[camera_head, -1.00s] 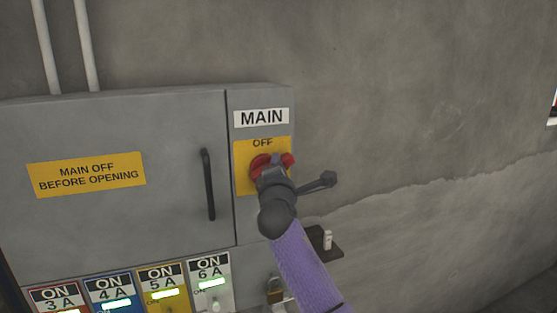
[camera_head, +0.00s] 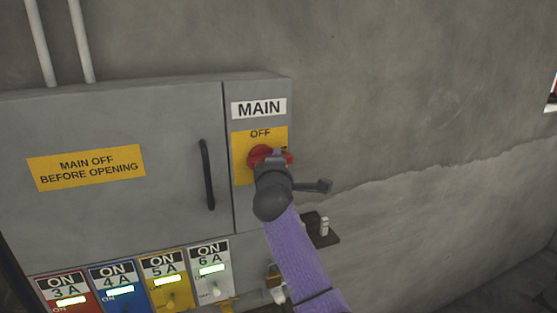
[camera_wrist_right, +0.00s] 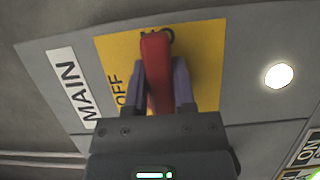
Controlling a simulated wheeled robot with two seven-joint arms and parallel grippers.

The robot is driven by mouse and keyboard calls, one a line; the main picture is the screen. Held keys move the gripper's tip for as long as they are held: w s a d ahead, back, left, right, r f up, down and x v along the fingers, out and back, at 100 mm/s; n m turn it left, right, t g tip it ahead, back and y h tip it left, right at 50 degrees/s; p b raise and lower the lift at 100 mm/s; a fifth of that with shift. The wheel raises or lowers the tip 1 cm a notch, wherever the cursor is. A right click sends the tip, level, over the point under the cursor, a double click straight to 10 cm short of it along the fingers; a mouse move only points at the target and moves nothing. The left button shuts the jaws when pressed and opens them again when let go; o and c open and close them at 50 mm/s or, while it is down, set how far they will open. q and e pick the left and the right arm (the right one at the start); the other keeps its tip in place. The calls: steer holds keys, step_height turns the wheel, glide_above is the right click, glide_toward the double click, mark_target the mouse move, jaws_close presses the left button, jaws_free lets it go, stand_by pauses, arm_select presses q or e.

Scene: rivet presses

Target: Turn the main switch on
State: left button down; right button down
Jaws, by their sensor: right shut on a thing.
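The main switch has a red handle (camera_head: 262,154) on a yellow plate (camera_head: 240,144) marked OFF, below the MAIN label (camera_head: 259,108). In the right wrist view the red handle (camera_wrist_right: 157,65) stands between the two fingers of my right gripper (camera_wrist_right: 161,90), which is shut on it. The handle lies across the plate, its end over lettering that it partly hides and that looks like ON. The OFF lettering is off to one side of it. My right gripper (camera_head: 276,160) hides part of the switch in the head view. My left gripper is not in view.
The grey cabinet door (camera_head: 110,120) has a black pull handle (camera_head: 207,175) left of the switch. Several coloured ON breakers (camera_head: 165,280) sit below, with lit strips. A small dark ledge (camera_head: 318,232) is at lower right. A white lamp (camera_wrist_right: 279,76) glows beside the plate.

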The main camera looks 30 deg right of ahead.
steer(key=shift+a+f, duration=0.1)
steer(key=shift+f, duration=0.15)
steer(key=shift+c, duration=2.4)
jaws_free()
steer(key=shift+w+r, duration=0.1)
steer(key=shift+o, duration=0.2)
steer(key=shift+w+a, duration=0.15)
steer(key=shift+r, duration=0.1)
steer(key=b+v, duration=0.2)
steer(key=v, duration=0.8)
